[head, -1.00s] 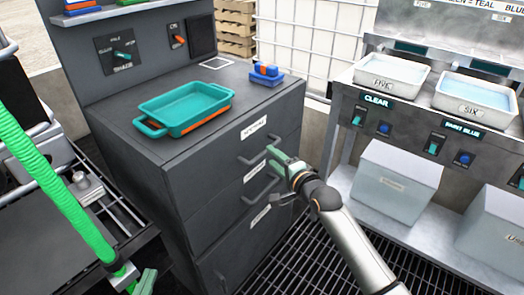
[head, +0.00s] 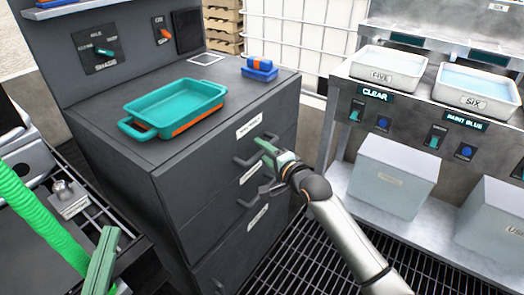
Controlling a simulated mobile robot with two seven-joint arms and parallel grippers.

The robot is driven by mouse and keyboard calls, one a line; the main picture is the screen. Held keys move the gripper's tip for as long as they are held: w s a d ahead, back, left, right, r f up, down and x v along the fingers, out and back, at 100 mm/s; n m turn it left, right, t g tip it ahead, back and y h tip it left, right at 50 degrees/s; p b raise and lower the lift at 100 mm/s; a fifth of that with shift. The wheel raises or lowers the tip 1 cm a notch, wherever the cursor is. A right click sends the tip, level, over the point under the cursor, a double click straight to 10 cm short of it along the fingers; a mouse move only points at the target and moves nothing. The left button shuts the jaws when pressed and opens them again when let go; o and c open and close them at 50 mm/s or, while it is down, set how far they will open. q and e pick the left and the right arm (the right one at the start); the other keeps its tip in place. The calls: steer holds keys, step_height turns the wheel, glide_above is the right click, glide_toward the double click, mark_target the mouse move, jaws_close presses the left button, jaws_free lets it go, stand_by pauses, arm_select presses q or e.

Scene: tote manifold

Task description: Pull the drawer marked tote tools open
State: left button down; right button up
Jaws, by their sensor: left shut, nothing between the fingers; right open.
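The dark grey cabinet (head: 150,185) has stacked drawers with white labels, too small to read surely, so I cannot tell which says tote tools. The top drawer's label (head: 249,127) sits above a dark bar handle (head: 243,161). A second label (head: 250,172) has its own handle (head: 246,204) below it. A third label (head: 257,217) is lower. My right gripper (head: 267,167) is open and empty in front of the drawer faces, at the right end of the top handle; contact is unclear. My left gripper (head: 103,262) is shut and empty at the lower left. The drawers look closed.
A teal tray (head: 180,103) and a small blue and orange block (head: 260,69) stand on the cabinet top. A steel bench with white tubs (head: 388,68) and lidded bins (head: 393,180) is at right. Dark floor grating (head: 290,260) lies between.

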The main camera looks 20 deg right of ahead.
jaws_close()
stand_by(1.4)
